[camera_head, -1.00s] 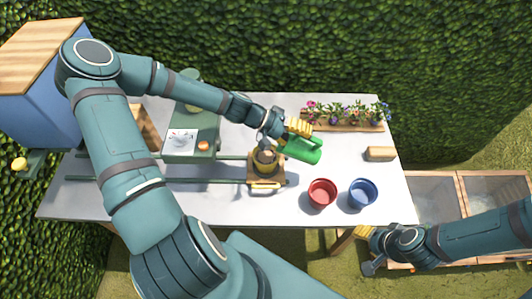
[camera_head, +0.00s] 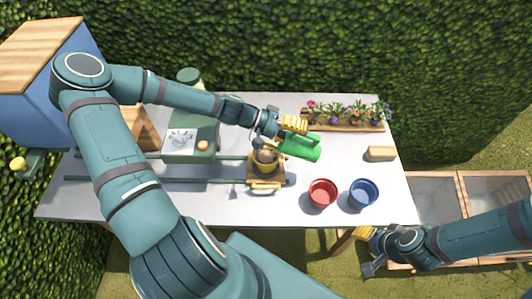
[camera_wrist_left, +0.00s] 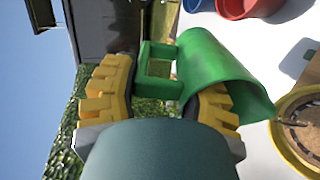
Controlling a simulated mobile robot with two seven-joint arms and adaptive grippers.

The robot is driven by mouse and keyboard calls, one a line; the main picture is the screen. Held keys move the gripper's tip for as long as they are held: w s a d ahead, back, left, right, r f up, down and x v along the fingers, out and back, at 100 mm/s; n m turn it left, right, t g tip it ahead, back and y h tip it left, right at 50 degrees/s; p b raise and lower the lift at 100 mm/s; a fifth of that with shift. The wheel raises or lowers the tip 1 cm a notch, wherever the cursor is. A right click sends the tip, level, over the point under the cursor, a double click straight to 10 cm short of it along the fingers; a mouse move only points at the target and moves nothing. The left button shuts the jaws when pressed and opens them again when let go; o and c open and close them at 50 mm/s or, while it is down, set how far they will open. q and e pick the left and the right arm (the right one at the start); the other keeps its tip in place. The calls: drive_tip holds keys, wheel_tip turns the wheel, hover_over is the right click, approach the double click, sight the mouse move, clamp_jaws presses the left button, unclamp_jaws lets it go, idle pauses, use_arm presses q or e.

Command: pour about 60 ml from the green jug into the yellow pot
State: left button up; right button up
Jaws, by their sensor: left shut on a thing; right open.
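The green jug (camera_head: 301,147) is held over the table, just right of and behind the yellow pot (camera_head: 266,167). My left gripper (camera_head: 293,124) is shut on the jug's handle. In the left wrist view the jug (camera_wrist_left: 222,68) lies tilted between the yellow fingers, its wide mouth towards the pot (camera_wrist_left: 283,127). The pot sits on a small wooden platform (camera_head: 254,182) and has brown soil and a small grey thing in it. No stream of water shows, and the jug's inside is hidden. My right gripper (camera_head: 364,250) is open and empty beyond the table's front edge.
A red pot (camera_head: 322,194) and a blue pot (camera_head: 363,194) stand front right. A wooden flower trough (camera_head: 345,126) is at the back right, a wooden block (camera_head: 381,154) at the right edge. A green machine with a dial (camera_head: 190,140) stands left, by rails.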

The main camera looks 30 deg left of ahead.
use_arm(q)
drive_tip(key=shift+s+a+r+h, duration=0.2)
drive_tip(key=shift+a+h, duration=0.15)
drive_tip(key=shift+a, duration=0.2)
drive_tip(key=shift+s+a+r+h, duration=0.1)
drive_tip(key=shift+s+a+h, duration=0.1)
drive_tip(key=shift+a+h, duration=0.25)
drive_tip(key=d+y, duration=0.1)
drive_tip(key=w+d+f+y, duration=0.1)
drive_tip(key=d+g+y+p, duration=0.1)
drive_tip(key=y, duration=0.1)
drive_tip(key=shift+w+d+f, duration=0.25)
drive_tip(key=shift+d+f, duration=0.1)
drive_tip(key=shift+d, duration=0.05)
drive_tip(key=shift+f, duration=0.3)
drive_tip(key=shift+y, duration=0.3)
